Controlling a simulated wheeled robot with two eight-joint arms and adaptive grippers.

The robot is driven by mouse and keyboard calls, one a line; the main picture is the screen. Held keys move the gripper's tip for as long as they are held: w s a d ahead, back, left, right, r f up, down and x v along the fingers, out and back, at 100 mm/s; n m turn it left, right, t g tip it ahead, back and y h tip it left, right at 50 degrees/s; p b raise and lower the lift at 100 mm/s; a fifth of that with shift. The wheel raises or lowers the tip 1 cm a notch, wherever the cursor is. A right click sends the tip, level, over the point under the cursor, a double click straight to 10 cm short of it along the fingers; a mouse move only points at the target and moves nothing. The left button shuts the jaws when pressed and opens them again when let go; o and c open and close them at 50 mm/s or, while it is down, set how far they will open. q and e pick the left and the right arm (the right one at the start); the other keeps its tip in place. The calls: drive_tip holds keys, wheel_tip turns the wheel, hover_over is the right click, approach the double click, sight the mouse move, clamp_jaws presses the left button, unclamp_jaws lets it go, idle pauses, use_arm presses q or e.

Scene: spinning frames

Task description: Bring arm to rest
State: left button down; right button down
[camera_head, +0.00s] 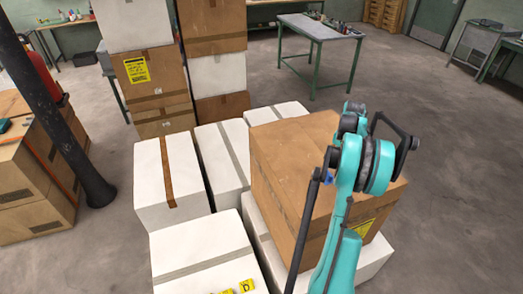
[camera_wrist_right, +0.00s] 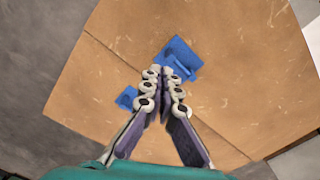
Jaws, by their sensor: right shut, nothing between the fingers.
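My right arm (camera_head: 345,215), teal and black, reaches up from the bottom right in the head view, in front of a large brown cardboard box (camera_head: 285,160). Its gripper is hidden or hard to make out there. In the right wrist view my right gripper (camera_wrist_right: 161,72) is shut and empty, its fingertips together over the brown cardboard surface (camera_wrist_right: 235,85). A blue item (camera_wrist_right: 181,58) lies at the fingertips and a smaller blue piece (camera_wrist_right: 126,97) is left of the fingers. I cannot tell whether the fingers touch the cardboard. My left gripper is not in view.
White boxes (camera_head: 150,185) surround the brown box. Taller stacks of boxes (camera_head: 155,70) stand behind at the left. A dark post (camera_head: 60,110) and more brown boxes (camera_head: 25,190) are at far left. A green-legged table (camera_head: 320,30) stands behind. Floor at right (camera_head: 460,170) is clear.

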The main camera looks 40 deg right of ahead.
drive_tip(key=w+a+r+n+t+h+b, duration=0.1)
drive_tip(key=w+a+r+n+b, duration=0.15)
drive_tip(key=a, duration=0.75)
drive_tip(key=w+a+r+n+t+b, duration=0.1)
drive_tip(key=w+a+n+b, duration=0.2)
drive_tip(key=a, duration=0.7)
drive_tip(key=w+a+r+n+t+h+b, duration=0.1)
drive_tip(key=w+a+r+n+b, duration=0.15)
drive_tip(key=a, duration=0.75)
drive_tip(key=s+a+f+n+t+y+b, duration=0.1)
drive_tip(key=s+a+f, duration=0.4)
drive_tip(key=a, duration=0.6)
drive_tip(key=s+a+f+n+t+y+b, duration=0.1)
drive_tip(key=s+a+f+n+t+b, duration=0.2)
drive_tip(key=a, duration=0.9)
wheel_tip(320, 180, down, 2)
drive_tip(key=s+n+b, duration=0.2)
drive_tip(key=n, duration=0.1)
drive_tip(key=shift+a+f+n, duration=0.15)
drive_tip(key=shift+a+n, duration=0.05)
drive_tip(key=shift+n, duration=0.1)
drive_tip(key=shift+s, duration=0.1)
